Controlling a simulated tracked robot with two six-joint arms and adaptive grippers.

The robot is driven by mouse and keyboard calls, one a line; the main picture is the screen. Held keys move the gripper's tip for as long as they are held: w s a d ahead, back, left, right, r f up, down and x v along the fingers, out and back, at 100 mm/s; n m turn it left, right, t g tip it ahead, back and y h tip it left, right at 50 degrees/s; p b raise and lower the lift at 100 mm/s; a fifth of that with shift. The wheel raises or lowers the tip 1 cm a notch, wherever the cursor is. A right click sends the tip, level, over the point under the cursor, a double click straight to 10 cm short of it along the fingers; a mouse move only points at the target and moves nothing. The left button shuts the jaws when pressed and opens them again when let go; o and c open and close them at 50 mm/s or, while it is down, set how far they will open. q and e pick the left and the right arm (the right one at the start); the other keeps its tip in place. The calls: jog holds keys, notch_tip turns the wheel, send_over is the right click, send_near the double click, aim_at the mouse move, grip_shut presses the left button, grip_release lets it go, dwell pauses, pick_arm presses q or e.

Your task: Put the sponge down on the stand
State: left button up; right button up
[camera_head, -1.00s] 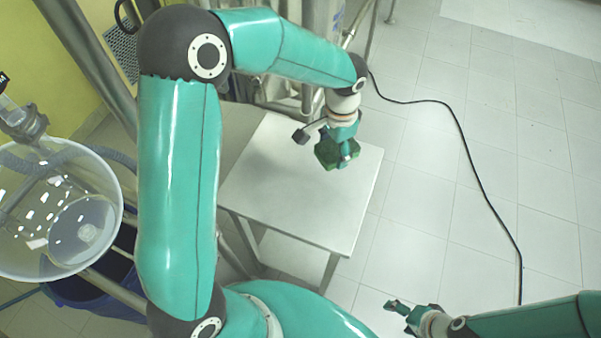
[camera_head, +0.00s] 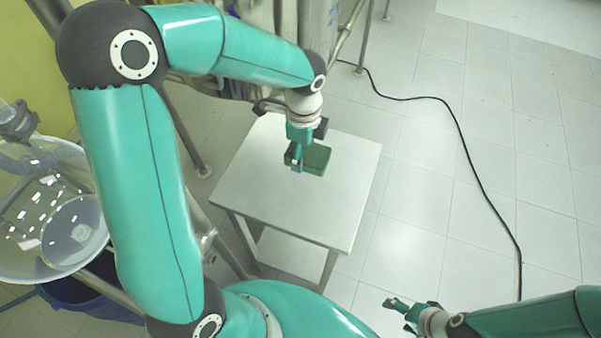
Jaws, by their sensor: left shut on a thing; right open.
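The green sponge (camera_head: 316,160) is at the far part of the white stand's top (camera_head: 275,203). My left gripper (camera_head: 298,163) is shut on the left side of the sponge, with its fingers pointing down. The sponge looks level and close to the stand top. I cannot tell whether it touches the surface. My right gripper (camera_head: 395,304) is open and empty over the floor at the bottom right, away from the stand.
A glass vessel (camera_head: 50,225) stands at the left, with a blue bin (camera_head: 85,295) below it. Metal pipes and frames are behind and left of the stand. A black cable (camera_head: 470,165) runs across the tiled floor at the right. Most of the stand top is bare.

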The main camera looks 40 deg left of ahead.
pick_arm(q)
send_over(303, 182)
notch_tip(303, 182, down, 7)
jog(key=shift+r, duration=0.15)
jog(key=shift+f, duration=2.05)
jog(key=shift+s+f, duration=0.1)
jog(key=o, duration=1.2)
jog(key=shift+r, duration=0.35)
notch_tip(303, 182, up, 12)
jog(key=shift+f, duration=0.2)
